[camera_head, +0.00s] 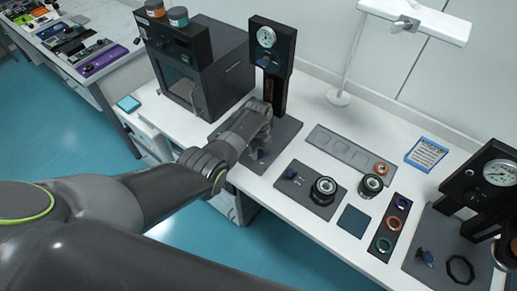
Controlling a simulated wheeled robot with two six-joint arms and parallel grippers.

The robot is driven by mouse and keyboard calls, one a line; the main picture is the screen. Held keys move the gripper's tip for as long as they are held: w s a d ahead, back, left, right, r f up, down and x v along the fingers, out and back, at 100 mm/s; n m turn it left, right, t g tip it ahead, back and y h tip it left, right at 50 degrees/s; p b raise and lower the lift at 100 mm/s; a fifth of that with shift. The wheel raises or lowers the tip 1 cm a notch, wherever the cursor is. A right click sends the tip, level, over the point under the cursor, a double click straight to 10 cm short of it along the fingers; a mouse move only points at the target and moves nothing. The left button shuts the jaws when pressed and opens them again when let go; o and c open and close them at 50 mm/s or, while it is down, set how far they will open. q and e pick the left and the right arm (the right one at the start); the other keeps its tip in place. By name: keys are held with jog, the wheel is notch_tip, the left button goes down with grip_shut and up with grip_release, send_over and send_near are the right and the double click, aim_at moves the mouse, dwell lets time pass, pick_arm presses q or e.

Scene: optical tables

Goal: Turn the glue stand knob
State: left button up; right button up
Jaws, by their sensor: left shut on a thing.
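A black stand (273,70) with a round white-faced gauge (266,37) rises from a dark base plate (283,137) near the middle of the table. My left arm reaches in from the left, and its gripper (258,147) is low over the left part of this base plate, in front of the post. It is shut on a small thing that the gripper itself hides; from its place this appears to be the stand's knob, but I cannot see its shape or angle.
A dark box-shaped machine (226,62) stands close behind left, with small jars on top. A white lamp stand (340,97) stands behind.

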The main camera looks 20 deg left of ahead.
aim_at(259, 152)
pick_arm(q)
jog(key=shift+r+m, duration=0.1)
jog(key=shift+m, duration=2.1)
jog(key=o, duration=1)
jog(key=shift+c, duration=0.2)
jog(key=shift+r, duration=0.5)
notch_tip(259, 152, up, 16)
jog(key=b, duration=0.2)
jog(key=shift+r, duration=0.2)
